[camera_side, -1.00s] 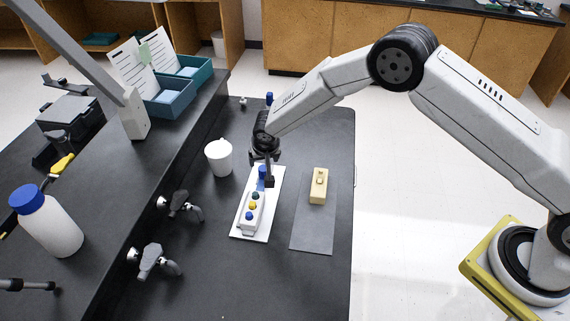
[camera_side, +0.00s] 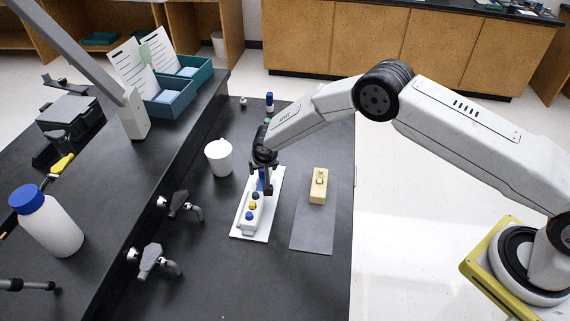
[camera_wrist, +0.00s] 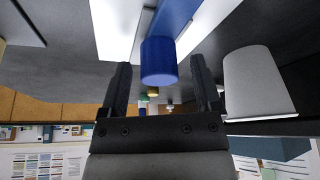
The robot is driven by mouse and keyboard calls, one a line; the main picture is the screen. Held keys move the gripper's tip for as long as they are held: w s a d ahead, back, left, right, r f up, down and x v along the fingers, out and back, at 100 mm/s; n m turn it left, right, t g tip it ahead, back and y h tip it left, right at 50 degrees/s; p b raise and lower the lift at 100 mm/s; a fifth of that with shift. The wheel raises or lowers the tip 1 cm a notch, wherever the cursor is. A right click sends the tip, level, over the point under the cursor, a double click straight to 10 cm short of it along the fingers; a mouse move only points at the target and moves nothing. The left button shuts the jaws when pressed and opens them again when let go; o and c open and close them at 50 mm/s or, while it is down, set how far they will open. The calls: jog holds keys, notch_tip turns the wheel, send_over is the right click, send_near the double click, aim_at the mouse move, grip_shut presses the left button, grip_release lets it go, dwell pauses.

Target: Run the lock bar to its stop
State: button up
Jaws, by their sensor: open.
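A blue bar (camera_side: 261,181) with an upright blue round post is at the plate's far end, partly hidden by my gripper (camera_side: 266,190). In the wrist view the blue post (camera_wrist: 158,62) stands between the two black fingers of my gripper (camera_wrist: 160,78). The fingers are apart, with a gap showing on both sides of the post. The bar's far end is cut off by the frame.
A white cup (camera_side: 219,157) stands just left of the plate; it also shows in the wrist view (camera_wrist: 258,82). A grey mat (camera_side: 313,234) with a tan block (camera_side: 319,186) lies to the right. Faucets (camera_side: 178,204) line the left edge. The front of the bench is clear.

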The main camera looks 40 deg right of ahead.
grip_shut()
jog(key=shift+s+a, duration=0.1)
jog(key=shift+a, duration=0.1)
grip_release()
jog(key=shift+r, duration=0.1)
jog(key=d+v, duration=0.1)
jog(key=v, duration=0.6)
jog(key=shift+a+r, duration=0.3)
jog(key=shift+a, duration=0.25)
jog(key=shift+s, duration=0.15)
